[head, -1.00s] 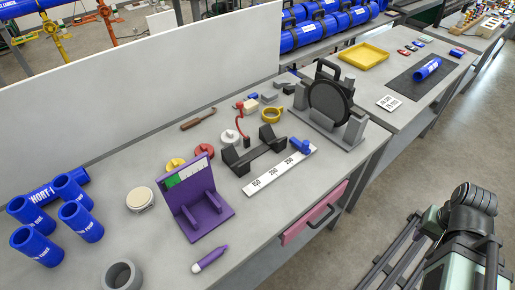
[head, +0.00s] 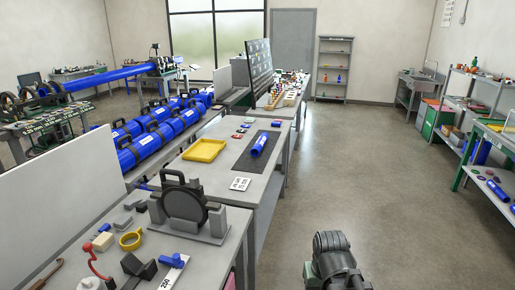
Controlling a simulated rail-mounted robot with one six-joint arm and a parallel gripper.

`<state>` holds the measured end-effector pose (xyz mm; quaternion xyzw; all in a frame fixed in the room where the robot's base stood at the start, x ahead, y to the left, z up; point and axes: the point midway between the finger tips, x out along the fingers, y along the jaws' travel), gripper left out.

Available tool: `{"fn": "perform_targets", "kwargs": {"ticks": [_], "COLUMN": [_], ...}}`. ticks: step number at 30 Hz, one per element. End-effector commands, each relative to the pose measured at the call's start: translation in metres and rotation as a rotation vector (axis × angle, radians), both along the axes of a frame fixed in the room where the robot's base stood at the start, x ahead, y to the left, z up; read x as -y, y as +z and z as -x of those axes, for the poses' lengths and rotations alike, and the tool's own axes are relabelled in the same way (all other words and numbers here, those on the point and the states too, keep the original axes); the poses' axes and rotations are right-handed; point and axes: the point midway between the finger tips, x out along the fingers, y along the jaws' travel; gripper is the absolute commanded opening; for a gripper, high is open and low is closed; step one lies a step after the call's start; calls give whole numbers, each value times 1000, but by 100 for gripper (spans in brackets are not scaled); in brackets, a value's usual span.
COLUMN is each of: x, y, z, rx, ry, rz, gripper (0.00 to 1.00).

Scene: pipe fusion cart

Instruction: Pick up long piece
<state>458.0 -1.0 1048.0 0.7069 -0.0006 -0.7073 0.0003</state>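A blue pipe piece (head: 259,144) lies on a dark mat (head: 240,160) on the bench ahead. Which pipe is the long piece cannot be told for certain. Several thick blue pipes with black handles (head: 150,142) lie behind the bench on the left. A much longer blue pipe (head: 110,77) runs across a machine at the far left. Part of my arm shows at the bottom, right of centre, over the floor; my gripper's fingers are not in view.
A yellow tray (head: 204,150) and white label card (head: 240,184) are near the mat. A black disc in a grey stand (head: 184,209) stands on the near bench (head: 215,256). Shelves (head: 485,120) line the right. The floor (head: 380,180) between is clear.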

Motion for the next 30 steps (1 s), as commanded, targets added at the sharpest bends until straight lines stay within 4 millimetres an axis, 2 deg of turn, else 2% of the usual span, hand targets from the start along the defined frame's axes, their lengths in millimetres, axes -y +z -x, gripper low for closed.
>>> {"fn": "perform_targets", "kwargs": {"ticks": [14, 22, 30], "x": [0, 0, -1], "y": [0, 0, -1], "z": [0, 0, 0], "rx": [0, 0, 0], "ry": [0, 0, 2], "rz": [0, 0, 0], "gripper": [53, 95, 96]}}
